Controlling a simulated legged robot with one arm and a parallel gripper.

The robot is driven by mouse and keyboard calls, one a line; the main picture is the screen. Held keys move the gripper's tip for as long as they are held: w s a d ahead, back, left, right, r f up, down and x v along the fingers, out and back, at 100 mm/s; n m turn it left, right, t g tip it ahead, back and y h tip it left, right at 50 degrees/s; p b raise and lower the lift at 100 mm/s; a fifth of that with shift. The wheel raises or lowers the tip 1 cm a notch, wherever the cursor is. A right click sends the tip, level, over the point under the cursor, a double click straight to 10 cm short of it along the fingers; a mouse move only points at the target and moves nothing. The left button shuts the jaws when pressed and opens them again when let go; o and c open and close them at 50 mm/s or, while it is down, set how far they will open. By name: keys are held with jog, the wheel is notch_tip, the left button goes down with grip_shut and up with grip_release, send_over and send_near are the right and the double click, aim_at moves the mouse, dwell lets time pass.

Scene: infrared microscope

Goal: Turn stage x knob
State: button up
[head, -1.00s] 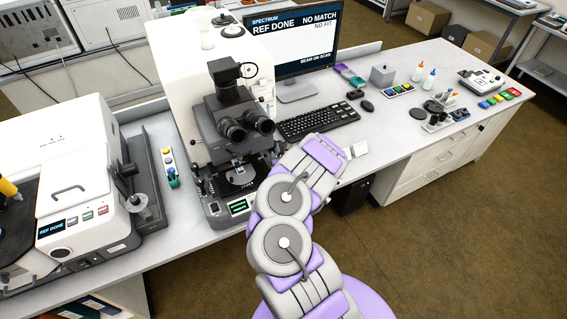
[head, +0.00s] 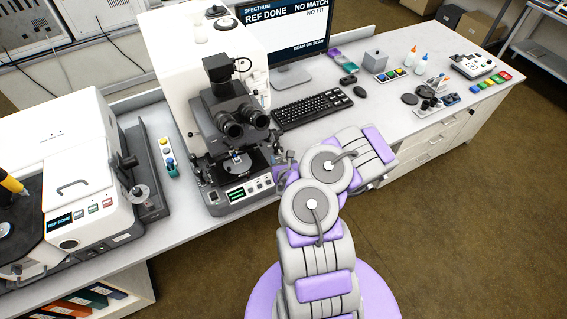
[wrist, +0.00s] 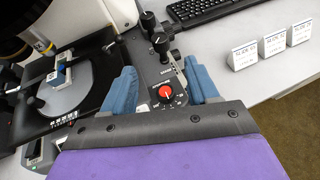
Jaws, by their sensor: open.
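The dark microscope (head: 222,112) stands on the bench with its stage (head: 240,165) low at the front. In the wrist view, the stage plate (wrist: 68,92) is at the left. Black knobs on an upright shaft (wrist: 159,42) stand beyond my fingertips, right of the stage; I cannot tell which turns x. My gripper (wrist: 160,70) is open, its blue fingers apart and empty. A red knob on a dial (wrist: 166,93) shows between the fingers, on the microscope base. In the head view, my arm partly hides the gripper (head: 284,166) at the base's right side.
The keyboard (head: 312,108) lies right of the microscope and also shows in the wrist view (wrist: 205,8). Small slide cards (wrist: 272,45) stand on the bench to the right. A white instrument (head: 80,185) stands at the left.

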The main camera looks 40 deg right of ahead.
jog(key=shift+p+v, duration=0.65)
jog(key=shift+v, duration=1.5)
